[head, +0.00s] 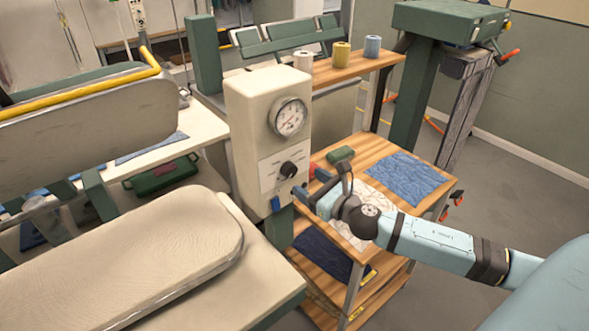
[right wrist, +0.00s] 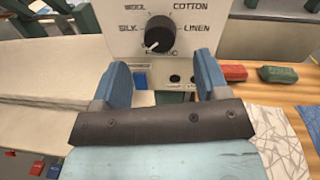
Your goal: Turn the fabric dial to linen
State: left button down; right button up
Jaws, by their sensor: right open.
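The fabric dial (head: 288,169) is a black round knob on the front panel of a cream control box (head: 245,120). In the right wrist view the dial (right wrist: 160,34) has labels around it: WOOL upper left, COTTON upper right, SILK left, LINEN right. A label below it is partly unreadable. The dial's white mark points to the lower left, away from LINEN. My right gripper (head: 306,194) is in front of the panel, slightly below the dial. In its wrist view the blue fingers (right wrist: 163,72) are apart, with nothing between them. My left gripper is not in view.
A pressure gauge (head: 289,117) sits above the dial. A padded pressing board (head: 150,255) lies to the left. A wooden table (head: 395,158) with blue cloth (head: 405,177) stands at the right. Red (right wrist: 233,73) and green (right wrist: 278,75) blocks lie right of my gripper.

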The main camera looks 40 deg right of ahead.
aim_at(292, 172)
jog(key=w, duration=0.4)
jog(key=w+a+p, duration=0.1)
jog(key=shift+w, duration=0.4)
jog(key=c, duration=0.9)
